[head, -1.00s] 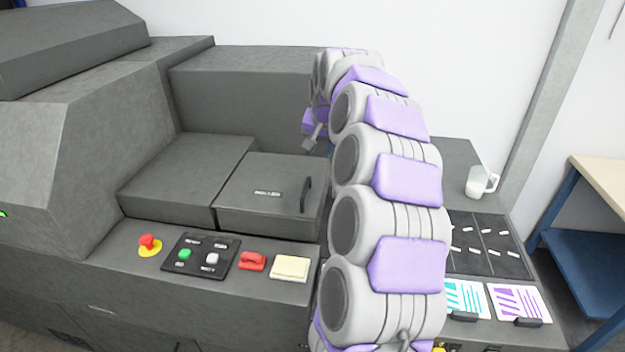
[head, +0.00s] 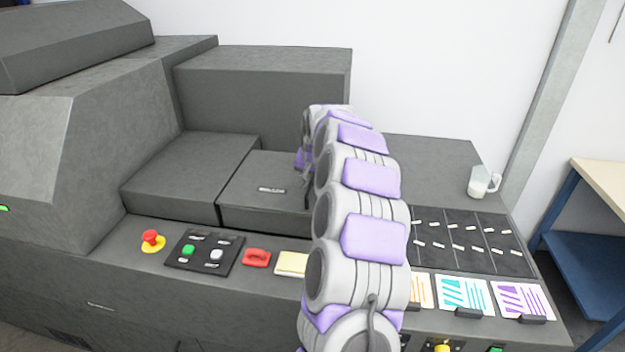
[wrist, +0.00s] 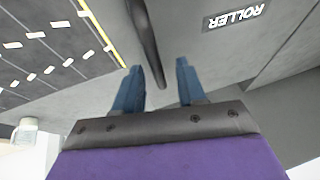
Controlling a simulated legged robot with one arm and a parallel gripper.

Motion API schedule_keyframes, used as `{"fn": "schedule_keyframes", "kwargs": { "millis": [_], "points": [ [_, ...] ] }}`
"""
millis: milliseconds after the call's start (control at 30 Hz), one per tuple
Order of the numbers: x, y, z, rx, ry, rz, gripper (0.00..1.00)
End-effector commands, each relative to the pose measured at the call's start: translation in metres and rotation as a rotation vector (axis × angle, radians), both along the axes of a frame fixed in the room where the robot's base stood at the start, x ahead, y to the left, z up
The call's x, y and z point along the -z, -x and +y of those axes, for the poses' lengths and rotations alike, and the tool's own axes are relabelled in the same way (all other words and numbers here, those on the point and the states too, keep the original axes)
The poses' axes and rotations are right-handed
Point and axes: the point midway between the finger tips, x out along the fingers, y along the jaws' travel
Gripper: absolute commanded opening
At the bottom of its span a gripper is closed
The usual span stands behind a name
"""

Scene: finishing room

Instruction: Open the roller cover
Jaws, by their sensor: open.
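The roller cover (head: 262,175) is a dark grey box-shaped lid on the machine, flat and closed. It carries a small label, which reads ROLLER in the wrist view (wrist: 235,17). Its dark bar handle (wrist: 143,35) runs down the wrist view, and its near end shows between my two blue fingers. My gripper (wrist: 158,66) is open; the fingers lie either side of the handle in the picture, and I see no contact. How deep the handle sits between them I cannot tell. In the head view my arm hides most of the gripper and handle.
Left of the cover is another grey block (head: 190,172). In front are a red emergency button (head: 151,238), a button panel (head: 203,252), a red switch (head: 257,257) and a cream pad (head: 291,264). A jug (head: 480,182) stands at right, behind dark slotted panels (head: 470,240) and colour cards (head: 463,294).

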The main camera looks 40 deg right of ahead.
Motion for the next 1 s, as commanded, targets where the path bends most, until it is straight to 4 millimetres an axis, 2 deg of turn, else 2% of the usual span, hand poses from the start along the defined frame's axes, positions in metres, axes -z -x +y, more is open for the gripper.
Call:
{"fn": "schedule_keyframes", "kwargs": {
  "millis": [333, 767, 1000],
  "points": [
    [0.008, -0.002, -0.014, 0.002, -0.012, -0.001, 0.4],
    [0.005, 0.0, -0.005, 0.001, -0.003, 0.002, 0.0],
    [0.006, 0.0, -0.007, 0.0, -0.009, 0.001, 0.0]
  ]
}}
